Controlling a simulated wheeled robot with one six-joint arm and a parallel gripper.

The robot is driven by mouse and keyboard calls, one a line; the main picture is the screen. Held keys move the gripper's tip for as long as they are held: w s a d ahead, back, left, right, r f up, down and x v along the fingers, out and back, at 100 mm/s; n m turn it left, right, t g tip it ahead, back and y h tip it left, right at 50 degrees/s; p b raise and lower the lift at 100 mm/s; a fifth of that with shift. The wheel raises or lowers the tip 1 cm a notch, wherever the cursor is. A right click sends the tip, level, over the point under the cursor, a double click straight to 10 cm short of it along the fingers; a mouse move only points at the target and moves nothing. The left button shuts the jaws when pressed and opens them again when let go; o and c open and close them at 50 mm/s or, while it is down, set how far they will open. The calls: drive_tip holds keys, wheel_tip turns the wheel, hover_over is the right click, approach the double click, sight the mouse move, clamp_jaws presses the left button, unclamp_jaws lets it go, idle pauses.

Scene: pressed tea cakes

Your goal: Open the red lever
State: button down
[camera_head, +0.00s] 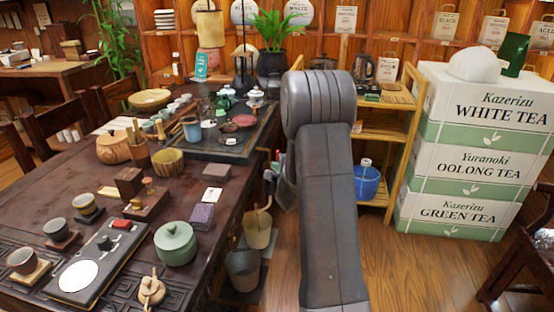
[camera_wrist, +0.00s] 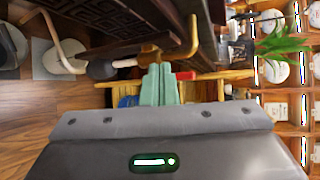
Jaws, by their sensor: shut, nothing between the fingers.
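A small red piece (camera_head: 121,224), which looks like the lever, sits at the far end of a black flat device (camera_head: 103,262) with a white disc on the dark table. Its exact position is too small to tell. In the wrist view my gripper (camera_wrist: 160,68) has its pale green fingers together with nothing between them. A red piece (camera_wrist: 185,76) shows just right of the fingertips there; I cannot tell whether it is the same one or whether they touch. In the head view my arm hides most of the gripper, which is right of the table edge, away from the device.
The dark table (camera_head: 235,189) holds a green lidded jar (camera_head: 176,244), cups and small boxes. Two buckets (camera_head: 243,270) stand on the floor beside it. Stacked tea boxes (camera_head: 470,150) and a wooden shelf (camera_head: 395,98) stand at the right. Wooden floor in front is clear.

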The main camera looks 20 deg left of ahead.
drive_tip(key=s, duration=0.2)
drive_tip(key=s+d+b, duration=0.1)
drive_tip(key=shift+s+f, duration=0.3)
drive_tip(key=shift+s, duration=0.05)
drive_tip(key=w+b, duration=0.1)
drive_tip(key=w, duration=0.2)
drive_tip(key=shift+a+b, duration=0.4)
drive_tip(key=s+d+b, duration=0.1)
drive_tip(key=s+b, duration=0.1)
drive_tip(key=s, duration=0.4)
drive_tip(key=shift+s+d+f, duration=0.3)
drive_tip(key=shift+w, duration=0.1)
